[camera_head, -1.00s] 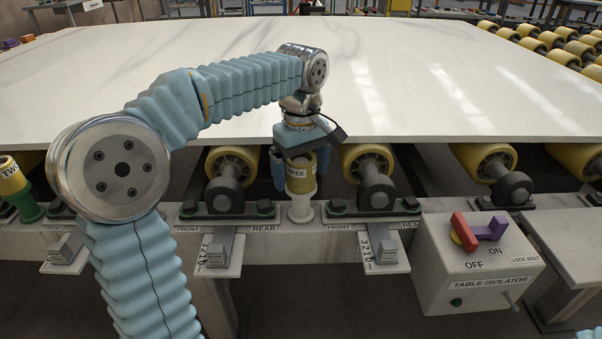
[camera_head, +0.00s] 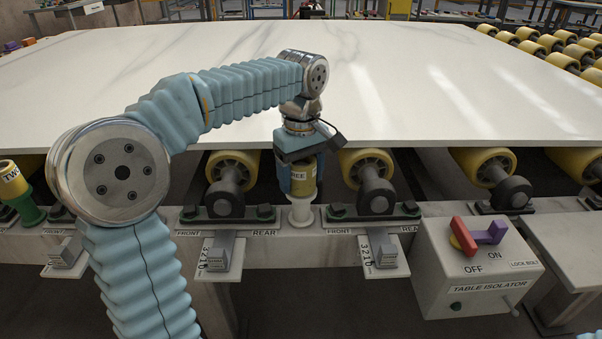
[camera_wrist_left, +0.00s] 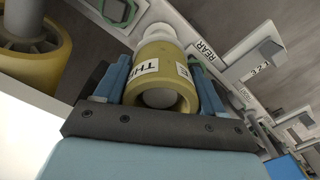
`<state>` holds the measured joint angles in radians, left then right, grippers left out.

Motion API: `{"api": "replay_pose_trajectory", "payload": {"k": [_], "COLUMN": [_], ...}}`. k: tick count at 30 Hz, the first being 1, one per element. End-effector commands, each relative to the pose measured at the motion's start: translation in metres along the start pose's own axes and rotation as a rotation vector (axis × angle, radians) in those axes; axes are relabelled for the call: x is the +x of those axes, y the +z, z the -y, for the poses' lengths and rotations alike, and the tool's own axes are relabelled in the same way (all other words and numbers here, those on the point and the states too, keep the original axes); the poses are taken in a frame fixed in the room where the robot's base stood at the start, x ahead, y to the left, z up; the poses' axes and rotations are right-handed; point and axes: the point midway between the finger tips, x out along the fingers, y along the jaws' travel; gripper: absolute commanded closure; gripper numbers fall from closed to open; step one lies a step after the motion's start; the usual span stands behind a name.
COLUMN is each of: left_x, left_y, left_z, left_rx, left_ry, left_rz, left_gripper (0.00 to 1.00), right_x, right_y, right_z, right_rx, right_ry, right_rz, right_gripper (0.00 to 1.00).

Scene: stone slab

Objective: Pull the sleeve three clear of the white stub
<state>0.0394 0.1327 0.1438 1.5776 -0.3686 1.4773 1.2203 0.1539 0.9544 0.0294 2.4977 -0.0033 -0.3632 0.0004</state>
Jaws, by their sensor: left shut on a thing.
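Sleeve three (camera_head: 304,179) is a yellow ring with a white label, of which "REE" shows in the head view. It is around the white stub (camera_head: 301,211), whose flanged white foot shows below it on the rail. My left gripper (camera_head: 301,170) points down and is shut on the sleeve. In the left wrist view the blue fingers lie on either side of the sleeve (camera_wrist_left: 163,88), and a grey round end shows inside its bore. The white stub (camera_wrist_left: 147,37) shows beyond the sleeve's far end. My right gripper is out of view.
The stone slab (camera_head: 420,90) overhangs just behind the sleeve. Yellow rollers (camera_head: 234,168) with bearing blocks stand on both sides. Sleeve two (camera_head: 12,182) sits on a green stub (camera_head: 28,210) at far left. The table isolator box (camera_head: 478,270) is at right.

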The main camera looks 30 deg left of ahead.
Motion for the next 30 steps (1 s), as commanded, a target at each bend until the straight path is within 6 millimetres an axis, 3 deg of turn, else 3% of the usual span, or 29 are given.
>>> {"api": "replay_pose_trajectory", "payload": {"k": [12,30], "left_x": [-0.022,-0.048], "left_y": [0.000,0.000], "left_z": [0.000,0.000], "left_rx": [0.000,0.000], "left_ry": [0.001,0.002], "left_rz": [0.000,-0.001], "left_gripper": [0.64,0.64], "right_x": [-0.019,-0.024], "right_y": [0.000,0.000], "right_z": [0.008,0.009], "right_rx": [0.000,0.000], "right_ry": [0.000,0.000], "right_rz": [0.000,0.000], "right_gripper": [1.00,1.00]}}
